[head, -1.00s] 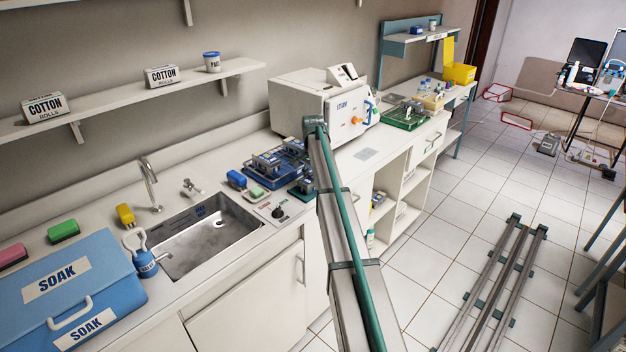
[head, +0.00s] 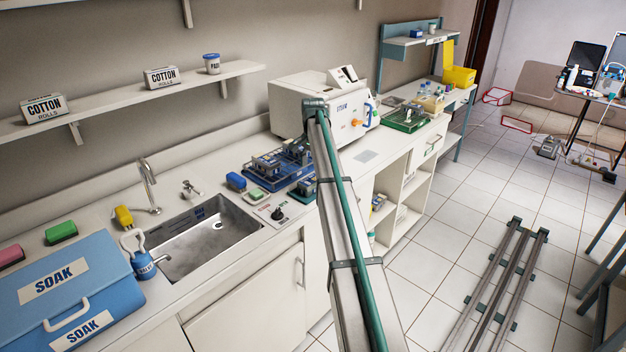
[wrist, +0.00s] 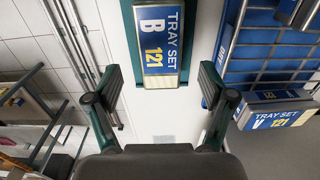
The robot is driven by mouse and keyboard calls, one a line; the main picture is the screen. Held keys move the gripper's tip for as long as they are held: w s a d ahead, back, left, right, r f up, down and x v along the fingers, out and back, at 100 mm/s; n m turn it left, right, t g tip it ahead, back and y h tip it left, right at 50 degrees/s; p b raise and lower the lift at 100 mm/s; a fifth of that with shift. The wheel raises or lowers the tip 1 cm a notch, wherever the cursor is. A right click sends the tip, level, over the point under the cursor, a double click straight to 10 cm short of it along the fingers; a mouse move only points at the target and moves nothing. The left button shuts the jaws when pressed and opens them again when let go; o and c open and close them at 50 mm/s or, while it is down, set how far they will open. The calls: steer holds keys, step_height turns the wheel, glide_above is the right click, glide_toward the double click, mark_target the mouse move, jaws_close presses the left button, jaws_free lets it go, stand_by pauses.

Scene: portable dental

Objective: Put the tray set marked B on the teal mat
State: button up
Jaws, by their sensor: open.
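In the wrist view, a tray set marked B 121 (wrist: 162,40) shows its blue, white and yellow label at the top centre, with a dark teal piece (wrist: 127,12) around it. My gripper (wrist: 160,82) is open and empty, its fingers apart below and on either side of the label. In the head view, a small teal-edged set (head: 300,190) stands at the counter's front edge, partly behind my arm; its letter is unreadable there. My gripper is hidden in the head view.
A tray set marked V 121 (wrist: 283,120) sits beside a blue rack (wrist: 270,72) at right in the wrist view. The steriliser (head: 300,105) stands behind my arm. A green tray (head: 405,122) holds an item farther along. A sink (head: 205,240) lies left.

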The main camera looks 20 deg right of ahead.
mark_target(313, 179)
step_height(313, 179, up, 6)
steer(key=shift+f+b, duration=0.15)
steer(key=shift+b, duration=0.2)
steer(key=shift+f, duration=0.1)
